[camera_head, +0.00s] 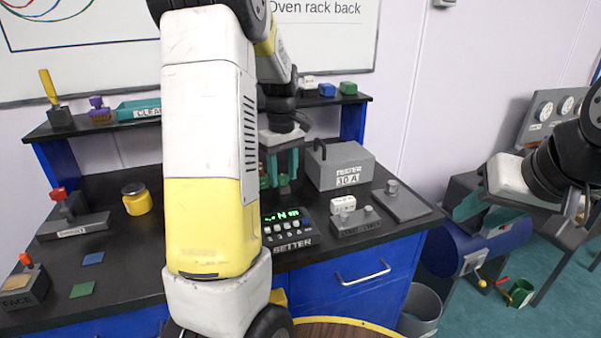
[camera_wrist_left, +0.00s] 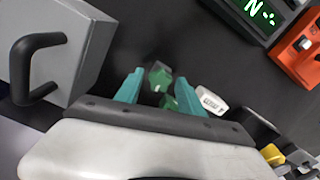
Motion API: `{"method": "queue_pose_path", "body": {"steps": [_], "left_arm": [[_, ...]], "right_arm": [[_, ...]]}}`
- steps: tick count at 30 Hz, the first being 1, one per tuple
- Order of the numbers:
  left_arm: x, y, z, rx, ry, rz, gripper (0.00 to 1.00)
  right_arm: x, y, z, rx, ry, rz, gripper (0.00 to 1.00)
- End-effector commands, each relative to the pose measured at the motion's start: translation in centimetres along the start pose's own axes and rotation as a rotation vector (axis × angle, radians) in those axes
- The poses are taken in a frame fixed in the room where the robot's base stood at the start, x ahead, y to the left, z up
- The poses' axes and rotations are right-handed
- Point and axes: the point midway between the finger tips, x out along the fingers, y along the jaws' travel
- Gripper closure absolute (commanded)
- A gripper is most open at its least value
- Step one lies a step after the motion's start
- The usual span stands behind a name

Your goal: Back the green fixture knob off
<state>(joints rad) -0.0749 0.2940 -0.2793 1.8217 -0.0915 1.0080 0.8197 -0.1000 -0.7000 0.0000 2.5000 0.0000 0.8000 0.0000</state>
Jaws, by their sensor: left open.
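The green fixture knob (camera_wrist_left: 160,76) shows in the left wrist view as a dark green faceted piece, just beyond the gap between my left fingertips. A brighter green part (camera_wrist_left: 186,96) is beside the right-hand finger, partly hidden by it. In the head view a bit of green (camera_head: 284,181) shows low between the teal fingers. My left gripper (camera_head: 281,163) points down over the bench, also seen in the wrist view (camera_wrist_left: 160,88). Its fingers are apart and I see nothing gripped. My right gripper (camera_head: 484,211) is far from the knob, at the right, its teal fingers apart.
A grey tester box (camera_head: 341,167) with a black handle stands right of my left gripper. The setter (camera_head: 288,228) with green digits lies in front. A shelf (camera_head: 210,113) runs behind. A blue drum (camera_head: 478,246) is beneath my right gripper.

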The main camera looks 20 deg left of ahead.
Motion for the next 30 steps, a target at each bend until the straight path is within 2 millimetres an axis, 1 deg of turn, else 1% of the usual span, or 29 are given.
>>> {"method": "queue_pose_path", "body": {"steps": [5,9,12,17,24,27,30], "left_arm": [[0.0,-0.03,-0.03,0.104,0.0,0.0,0.54],[0.0,-0.02,-0.02,0.291,-0.001,0.001,0.54],[0.0,-0.03,-0.03,0.396,0.0,0.0,0.54],[-0.01,0.01,-0.01,0.487,0.0,0.0,0.54],[-0.01,0.0,-0.03,0.779,0.0,0.001,0.54],[-0.01,0.01,-0.02,0.836,0.0,0.001,0.54],[-0.01,0.03,0.0,0.846,0.0,0.0,0.54]], "right_arm": [[0.0,0.0,0.0,0.0,0.0,0.0,0.64],[0.0,0.0,0.0,0.0,0.0,0.0,0.64],[0.0,0.0,0.0,0.0,0.0,0.0,0.64],[0.0,0.0,0.0,0.0,0.0,0.0,0.64],[0.0,0.0,0.0,0.0,0.0,0.0,0.64],[0.0,0.0,0.0,0.0,0.0,0.0,0.64],[0.0,0.0,0.0,0.0,0.0,0.0,0.64]]}}
